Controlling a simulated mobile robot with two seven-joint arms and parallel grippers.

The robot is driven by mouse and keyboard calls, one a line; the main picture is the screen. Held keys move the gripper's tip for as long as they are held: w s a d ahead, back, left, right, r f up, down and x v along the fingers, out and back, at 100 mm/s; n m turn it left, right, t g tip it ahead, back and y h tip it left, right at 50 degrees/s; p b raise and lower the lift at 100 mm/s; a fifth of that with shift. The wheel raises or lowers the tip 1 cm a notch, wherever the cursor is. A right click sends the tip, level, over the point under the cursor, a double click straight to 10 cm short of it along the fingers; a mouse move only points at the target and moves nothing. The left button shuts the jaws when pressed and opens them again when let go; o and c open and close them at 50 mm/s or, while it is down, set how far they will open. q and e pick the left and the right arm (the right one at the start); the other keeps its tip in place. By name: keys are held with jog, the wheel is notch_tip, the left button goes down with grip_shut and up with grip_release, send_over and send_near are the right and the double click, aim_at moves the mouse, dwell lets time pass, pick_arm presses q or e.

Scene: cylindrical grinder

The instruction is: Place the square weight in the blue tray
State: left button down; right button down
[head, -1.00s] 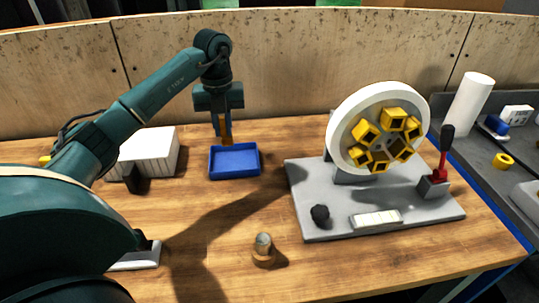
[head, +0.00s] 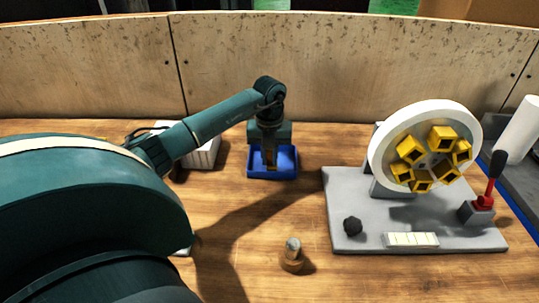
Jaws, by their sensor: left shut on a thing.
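The blue tray (head: 288,175) lies on the wooden table, left of the middle. My left gripper (head: 270,164) points straight down over the tray, with its fingertips low and inside the tray's outline. It is shut on a small brownish piece that I take for the square weight (head: 270,155). The fingers hide most of this piece, so its shape is not clear. I cannot tell whether it touches the tray floor. My right gripper is not in view.
A grey base plate (head: 345,190) carries a white wheel (head: 390,133) with yellow square sockets, a red lever (head: 489,190) and a black knob (head: 352,226). A small wooden piece with a grey top (head: 291,257) stands at the front. A white ribbed box (head: 205,155) is behind my left arm.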

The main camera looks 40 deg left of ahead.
pick_arm(q)
jog(key=c, duration=1.4)
grip_release()
jog(key=shift+f, duration=0.1)
notch_tip(320, 180, up, 12)
jog(key=shift+r+b, duration=0.2)
jog(key=shift+b, duration=0.35)
jog(key=shift+f, duration=0.1)
